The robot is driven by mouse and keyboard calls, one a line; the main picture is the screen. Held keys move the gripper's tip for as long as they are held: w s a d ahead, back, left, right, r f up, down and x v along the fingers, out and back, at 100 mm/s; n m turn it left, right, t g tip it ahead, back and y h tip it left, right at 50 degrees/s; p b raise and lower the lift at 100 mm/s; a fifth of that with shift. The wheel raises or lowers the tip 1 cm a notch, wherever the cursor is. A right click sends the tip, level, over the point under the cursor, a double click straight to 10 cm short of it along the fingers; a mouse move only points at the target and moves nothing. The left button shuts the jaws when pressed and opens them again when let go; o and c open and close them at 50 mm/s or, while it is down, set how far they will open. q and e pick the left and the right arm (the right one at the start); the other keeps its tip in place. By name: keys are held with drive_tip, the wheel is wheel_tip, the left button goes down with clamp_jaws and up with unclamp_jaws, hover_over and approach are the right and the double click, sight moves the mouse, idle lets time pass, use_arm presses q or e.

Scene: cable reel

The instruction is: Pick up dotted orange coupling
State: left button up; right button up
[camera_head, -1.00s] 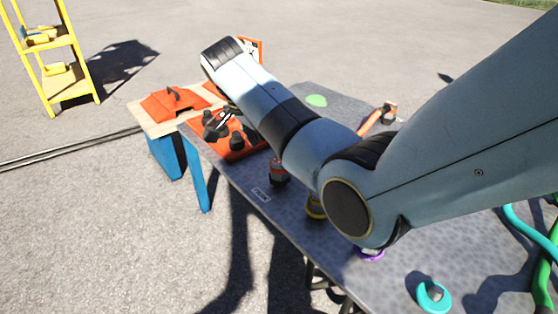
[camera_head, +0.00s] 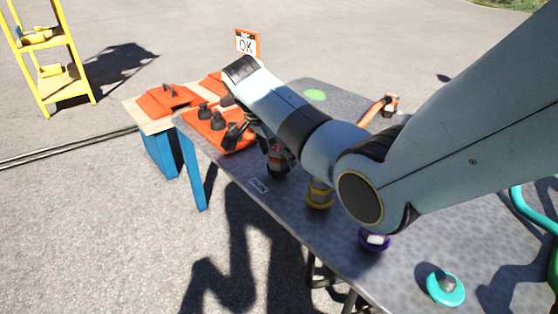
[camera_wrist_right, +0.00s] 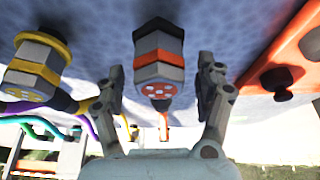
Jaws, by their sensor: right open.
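The orange coupling (camera_head: 279,160) sits near the left edge of the grey table, partly hidden by my right arm. In the right wrist view the coupling (camera_wrist_right: 158,64) is grey with an orange band, and its orange-red end face has pale dots. My right gripper (camera_head: 262,138) is beside it in the head view. In the right wrist view the open fingers of my right gripper (camera_wrist_right: 160,82) lie to either side of the coupling, with gaps showing. My left gripper is not in view.
A yellow coupling (camera_head: 320,193), a purple one (camera_head: 374,240) and a teal one (camera_head: 446,288) stand along the grey table (camera_head: 300,232). An orange plate (camera_head: 212,135) with black knobs lies at its left end, near an OK sign (camera_head: 246,44). An orange hose end (camera_head: 388,104) lies behind.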

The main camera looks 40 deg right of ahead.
drive_tip(key=shift+d+f, duration=0.2)
drive_tip(key=shift+f, duration=0.4)
drive_tip(key=shift+r, duration=0.1)
drive_tip(key=c, duration=1.4)
